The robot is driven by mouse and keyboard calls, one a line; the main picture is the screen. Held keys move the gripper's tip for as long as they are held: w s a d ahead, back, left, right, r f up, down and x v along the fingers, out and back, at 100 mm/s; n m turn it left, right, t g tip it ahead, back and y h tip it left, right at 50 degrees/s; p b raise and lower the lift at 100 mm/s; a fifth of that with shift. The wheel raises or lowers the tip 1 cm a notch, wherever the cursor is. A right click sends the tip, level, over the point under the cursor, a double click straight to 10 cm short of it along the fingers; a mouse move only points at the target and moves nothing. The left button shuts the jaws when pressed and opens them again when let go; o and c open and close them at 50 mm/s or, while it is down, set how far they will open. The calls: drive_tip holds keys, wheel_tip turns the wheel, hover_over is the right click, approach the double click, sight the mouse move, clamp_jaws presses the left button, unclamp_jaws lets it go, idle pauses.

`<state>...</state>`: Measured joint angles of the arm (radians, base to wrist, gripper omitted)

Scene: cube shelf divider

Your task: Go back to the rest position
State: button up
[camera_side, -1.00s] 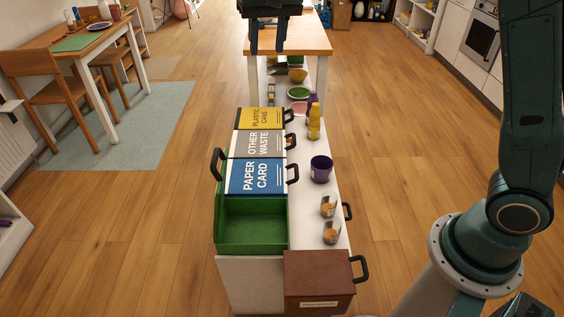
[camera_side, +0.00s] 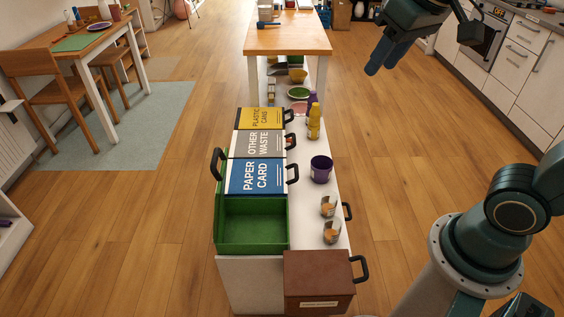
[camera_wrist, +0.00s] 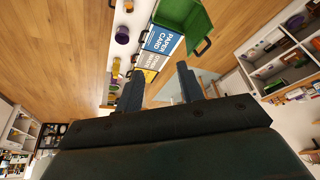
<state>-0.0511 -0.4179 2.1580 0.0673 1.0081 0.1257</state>
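My gripper (camera_side: 380,64) is high in the air at the upper right of the side view, to the right of the wooden table and above the floor. Its dark fingers point down and to the left. In the wrist view the two fingers of my gripper (camera_wrist: 159,84) are spread apart with nothing between them. It is clear of the bins and the counter.
A white counter (camera_side: 322,210) holds bins with yellow, grey and blue lids (camera_side: 257,177), an open green bin (camera_side: 252,226), a brown box (camera_side: 319,285), a purple cup (camera_side: 321,168), two metal cans and a yellow bottle (camera_side: 314,124). Open floor lies to the right.

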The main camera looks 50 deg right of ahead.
drive_tip(key=s+f+n+t, duration=0.1)
drive_tip(key=s+f, duration=0.4)
drive_tip(key=s, duration=0.4)
drive_tip(key=shift+f+n, duration=0.2)
drive_tip(key=shift+n, duration=0.1)
